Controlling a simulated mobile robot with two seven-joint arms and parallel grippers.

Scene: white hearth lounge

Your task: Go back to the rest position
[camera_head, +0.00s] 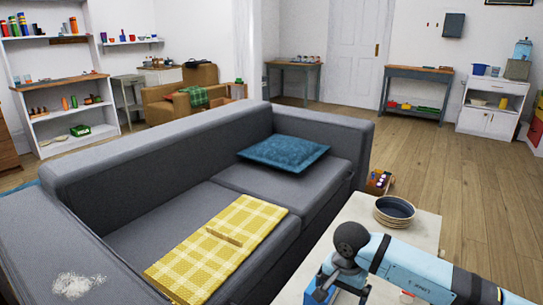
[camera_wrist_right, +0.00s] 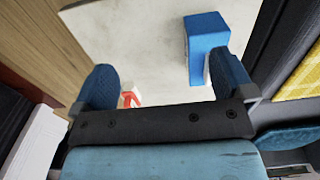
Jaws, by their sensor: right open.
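My right arm comes in from the lower right of the head view, over the low pale table (camera_head: 347,222). In the right wrist view my right gripper (camera_wrist_right: 165,78) has its two dark blue fingers wide apart, with nothing held between them. A blue box (camera_wrist_right: 207,38) stands on the pale tabletop beyond the finger on the right. A small red and white object (camera_wrist_right: 130,98) shows near the finger on the left, partly hidden by the gripper. My left arm and gripper are not in view.
A stack of dark-rimmed bowls (camera_head: 394,208) stands on the table near my right arm. A grey sofa (camera_head: 150,145) with a yellow checked blanket (camera_head: 200,265) and a blue cushion (camera_head: 284,152) lies to the left. Wooden floor (camera_head: 470,190) is open behind the table.

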